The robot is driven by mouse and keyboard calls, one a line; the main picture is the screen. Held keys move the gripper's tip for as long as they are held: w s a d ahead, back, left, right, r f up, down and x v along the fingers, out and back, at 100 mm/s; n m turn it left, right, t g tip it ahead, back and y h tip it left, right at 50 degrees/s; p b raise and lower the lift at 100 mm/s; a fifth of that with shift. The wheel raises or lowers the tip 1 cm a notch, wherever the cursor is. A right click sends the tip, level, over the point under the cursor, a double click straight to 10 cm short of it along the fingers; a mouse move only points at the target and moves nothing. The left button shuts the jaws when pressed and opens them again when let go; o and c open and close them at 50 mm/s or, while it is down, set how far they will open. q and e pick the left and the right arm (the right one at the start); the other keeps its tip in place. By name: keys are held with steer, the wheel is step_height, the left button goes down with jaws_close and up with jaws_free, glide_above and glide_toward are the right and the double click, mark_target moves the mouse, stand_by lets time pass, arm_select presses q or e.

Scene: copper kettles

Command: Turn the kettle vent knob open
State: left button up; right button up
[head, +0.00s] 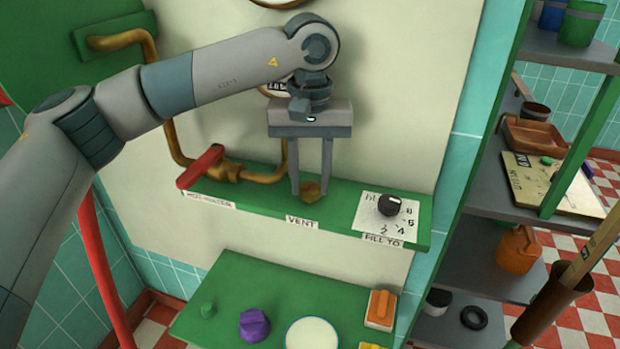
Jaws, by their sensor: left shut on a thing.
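The vent knob (310,191) is a small brass-brown knob on the green shelf panel, just above the white label reading VENT (302,222). My left gripper (310,190) comes down from above with its two grey fingers on either side of the knob, shut on it. The fingers partly cover the knob, and which way it is turned cannot be told. My right gripper is not in view.
A red lever (201,166) on a brass pipe (245,172) stands left of the knob. A black dial (389,205) on a white numbered plate is to the right. Below, a green table (235,275) holds a purple knob (254,325) and an orange switch (381,307). Shelves (480,265) stand at right.

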arm_select(q)
steer(key=shift+n+b, duration=0.3)
steer(key=shift+n, duration=0.1)
steer(key=n+b, duration=0.3)
steer(key=n, duration=0.5)
steer(key=shift+b, duration=0.4)
steer(key=shift+n, duration=0.8)
steer(key=shift+n+b, duration=0.35)
steer(key=shift+n, duration=0.25)
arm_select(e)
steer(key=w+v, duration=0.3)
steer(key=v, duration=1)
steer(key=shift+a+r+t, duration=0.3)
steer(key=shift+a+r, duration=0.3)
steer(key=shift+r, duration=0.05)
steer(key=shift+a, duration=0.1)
arm_select(q)
steer(key=o, duration=1)
steer(key=shift+o, duration=0.2)
